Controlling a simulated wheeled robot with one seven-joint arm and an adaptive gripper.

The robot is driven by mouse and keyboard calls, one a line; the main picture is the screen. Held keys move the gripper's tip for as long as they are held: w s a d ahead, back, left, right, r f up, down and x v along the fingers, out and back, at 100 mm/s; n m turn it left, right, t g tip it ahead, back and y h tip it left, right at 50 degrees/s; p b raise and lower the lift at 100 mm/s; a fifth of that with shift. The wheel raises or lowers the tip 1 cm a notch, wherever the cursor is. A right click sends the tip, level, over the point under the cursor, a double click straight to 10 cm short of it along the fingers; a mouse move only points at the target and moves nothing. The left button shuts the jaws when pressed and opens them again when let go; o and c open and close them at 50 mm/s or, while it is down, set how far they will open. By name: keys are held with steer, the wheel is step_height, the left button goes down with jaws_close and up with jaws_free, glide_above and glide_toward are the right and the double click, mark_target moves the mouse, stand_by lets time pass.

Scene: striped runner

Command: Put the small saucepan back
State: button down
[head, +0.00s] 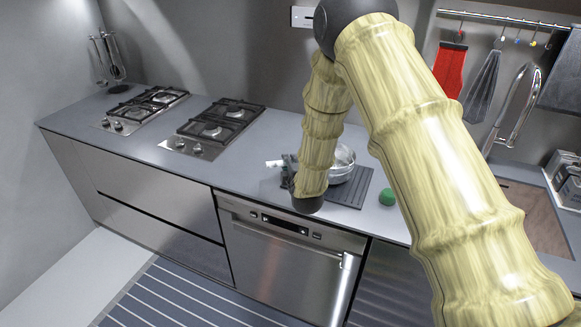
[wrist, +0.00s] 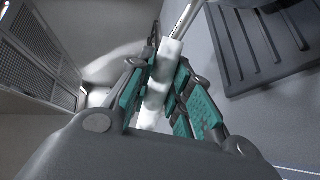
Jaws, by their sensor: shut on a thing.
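The small saucepan (head: 343,162) is shiny metal and sits at or just above the dark ridged mat on the counter, partly hidden behind my arm. I cannot tell whether it touches the mat. My gripper (head: 287,168) is left of the pan, mostly hidden behind my forearm. In the wrist view, my gripper's teal-padded fingers (wrist: 160,78) are closed around the pan's pale handle (wrist: 155,98). The handle's metal shaft (wrist: 184,18) runs up toward the pan, which is mostly out of that view.
The ridged mat (head: 354,192) also shows in the wrist view (wrist: 262,50). A green round object (head: 387,197) lies right of it. Two gas hobs, left (head: 146,106) and nearer (head: 213,127), are set in the counter. A sink (head: 533,215) is at right; utensils hang above. Counter between hob and mat is clear.

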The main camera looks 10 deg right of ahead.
steer(key=shift+f+p, duration=0.5)
steer(key=shift+f, duration=0.55)
steer(key=shift+f, duration=0.15)
steer(key=c, duration=1.3)
jaws_free()
steer(key=s+r+b, duration=0.2)
steer(key=s+b, duration=0.2)
steer(key=s, duration=0.8)
steer(key=shift+d+r, duration=0.2)
steer(key=shift+d, duration=0.05)
